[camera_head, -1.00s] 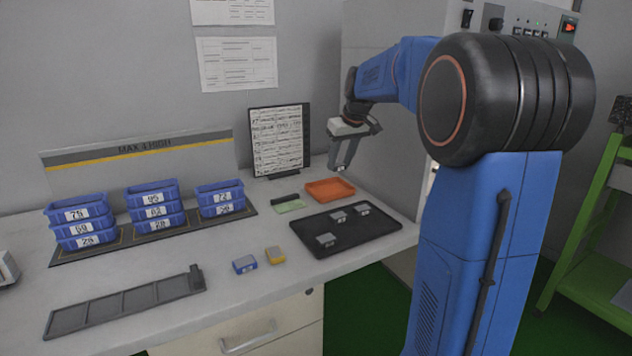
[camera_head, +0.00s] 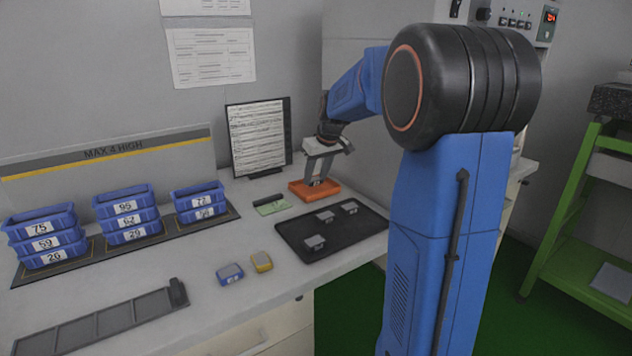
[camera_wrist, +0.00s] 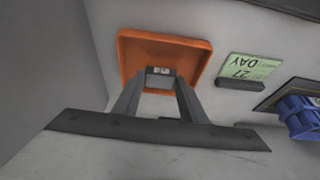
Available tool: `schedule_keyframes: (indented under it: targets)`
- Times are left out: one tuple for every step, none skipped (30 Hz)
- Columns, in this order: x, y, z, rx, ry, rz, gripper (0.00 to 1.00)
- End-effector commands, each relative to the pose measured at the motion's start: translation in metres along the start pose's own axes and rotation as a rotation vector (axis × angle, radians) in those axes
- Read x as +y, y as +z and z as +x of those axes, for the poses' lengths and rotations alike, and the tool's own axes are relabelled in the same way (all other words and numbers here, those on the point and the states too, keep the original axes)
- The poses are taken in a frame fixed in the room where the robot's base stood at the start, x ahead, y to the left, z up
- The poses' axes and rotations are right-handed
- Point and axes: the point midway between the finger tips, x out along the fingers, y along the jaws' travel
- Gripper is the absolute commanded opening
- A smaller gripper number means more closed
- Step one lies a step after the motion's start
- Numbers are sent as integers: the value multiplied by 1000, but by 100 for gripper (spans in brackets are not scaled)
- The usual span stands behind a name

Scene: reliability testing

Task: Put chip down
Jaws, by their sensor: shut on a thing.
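My gripper (camera_head: 316,182) is over the orange tray (camera_head: 331,193) at the back of the bench, with its fingers pointing down. In the wrist view my gripper (camera_wrist: 160,82) is shut on a small grey chip (camera_wrist: 160,71), held between the fingertips. The chip lies within the outline of the orange tray (camera_wrist: 195,50). I cannot tell whether it touches the tray floor. Several similar grey chips, one of them at the front left (camera_head: 315,242), lie on the black tray (camera_head: 345,238).
A green card (camera_head: 271,208) with a dark holder lies left of the orange tray. Stacked blue bins (camera_head: 130,232) stand at left. A blue block (camera_head: 229,274) and a yellow block (camera_head: 261,261) lie in front. A document stand (camera_head: 260,140) stands behind.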

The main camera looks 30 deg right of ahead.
Motion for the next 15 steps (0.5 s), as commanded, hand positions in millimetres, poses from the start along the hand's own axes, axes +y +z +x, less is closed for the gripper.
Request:
schedule_keyframes:
  targets:
    - [0, 4, 8, -4, -2, 1, 17]
    - [0, 5, 11, -4, -2, 1, 17]
    - [0, 6, 15, -2, -1, 0, 17]
    - [0, 7, 17, -2, -1, 0, 17]
    - [0, 8, 19, -2, -1, 0, 17]
    - [0, 8, 19, -2, -1, 0, 17]
    - [0, 8, 19, -1, -1, 0, 17]
    - [0, 8, 19, -1, -1, 0, 17]
    - [0, 8, 19, -1, -1, 0, 17]
    - [0, 8, 19, -1, -1, 0, 17]
    - [0, 8, 19, -1, -1, 0, 17]
    - [0, 8, 19, -1, -1, 0, 17]
    - [0, 8, 19, -1, -1, 0, 17]
    - [0, 9, 20, -2, -1, 0, 17]
    - [0, 9, 21, -2, -1, 0, 17]
